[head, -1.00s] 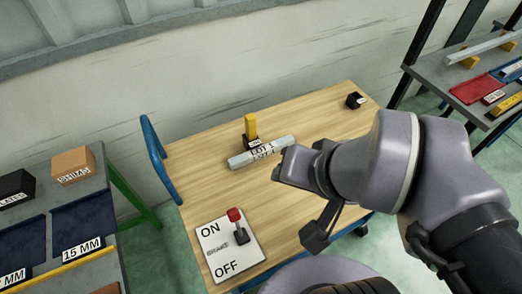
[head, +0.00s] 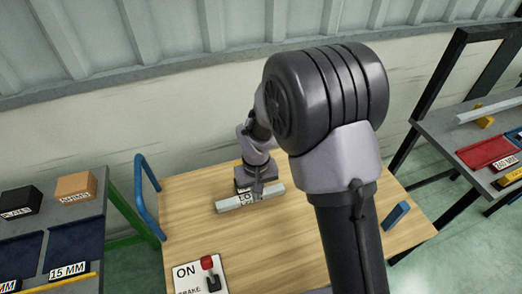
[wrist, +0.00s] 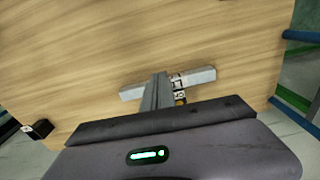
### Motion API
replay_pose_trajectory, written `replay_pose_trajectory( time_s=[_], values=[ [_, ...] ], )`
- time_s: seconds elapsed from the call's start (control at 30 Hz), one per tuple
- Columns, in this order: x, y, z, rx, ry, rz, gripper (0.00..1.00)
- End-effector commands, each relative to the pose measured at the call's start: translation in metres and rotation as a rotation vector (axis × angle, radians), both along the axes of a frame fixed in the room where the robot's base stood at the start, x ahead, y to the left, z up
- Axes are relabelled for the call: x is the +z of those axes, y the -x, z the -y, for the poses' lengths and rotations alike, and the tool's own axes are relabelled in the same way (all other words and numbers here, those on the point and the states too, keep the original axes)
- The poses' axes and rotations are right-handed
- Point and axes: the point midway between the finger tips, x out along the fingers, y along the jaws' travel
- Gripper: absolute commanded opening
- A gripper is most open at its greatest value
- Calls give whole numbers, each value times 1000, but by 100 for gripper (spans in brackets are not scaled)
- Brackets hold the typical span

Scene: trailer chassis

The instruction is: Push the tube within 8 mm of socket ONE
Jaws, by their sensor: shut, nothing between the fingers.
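The tube, a pale grey bar with a white lettered label, lies on the wooden table (head: 190,235) in the head view (head: 232,204). The tube also crosses the middle of the wrist view (wrist: 203,76). My gripper (head: 258,190) is shut and empty. It points down at the tube's far side, at about the middle of its length. In the wrist view my gripper's fingers (wrist: 160,78) overlap the tube; I cannot tell whether they touch it. A bit of a yellow piece (wrist: 181,101) shows beside the fingers. I cannot make out which thing is socket ONE.
A brake panel with a red-knobbed lever (head: 208,262) is at the table's front left. My arm hides the table's right middle.

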Motion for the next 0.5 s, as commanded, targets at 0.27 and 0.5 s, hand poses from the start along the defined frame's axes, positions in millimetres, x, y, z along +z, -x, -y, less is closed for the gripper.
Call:
replay_pose_trajectory(
  time_s=[0.27,0.5],
  values=[
    [-46,1,-5,34,13,-23,0],
    [-100,2,-4,32,13,-25,0]
  ],
)
